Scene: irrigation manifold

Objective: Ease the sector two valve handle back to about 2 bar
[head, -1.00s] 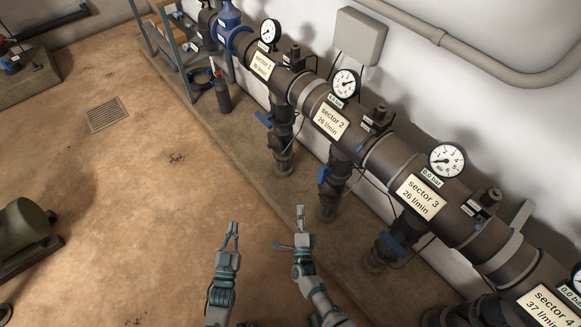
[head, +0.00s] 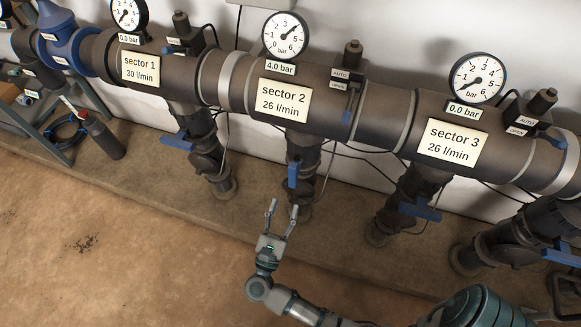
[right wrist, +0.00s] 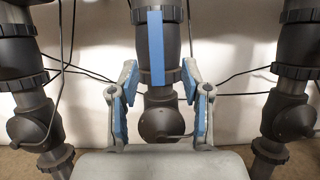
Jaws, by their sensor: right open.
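The sector two valve handle (head: 293,174) is a blue lever on the dark pipe below the sector 2 label (head: 284,101). It lies upright along the pipe. The sector 2 gauge (head: 285,35) has a tag reading 4.0 bar (head: 280,67). My right gripper (head: 282,209) is open and empty, just below and in front of the handle. In the right wrist view the blue handle (right wrist: 156,48) hangs between and beyond the open fingers; I see no contact. My left gripper is out of view.
The sector 1 handle (head: 176,140) and sector 3 handle (head: 420,208) are turned crosswise; both gauges are tagged 0.0 bar. A small blue lever (head: 347,108) hangs right of the sector 2 label. Thin cables run behind the pipes. Open floor (head: 120,270) lies at lower left.

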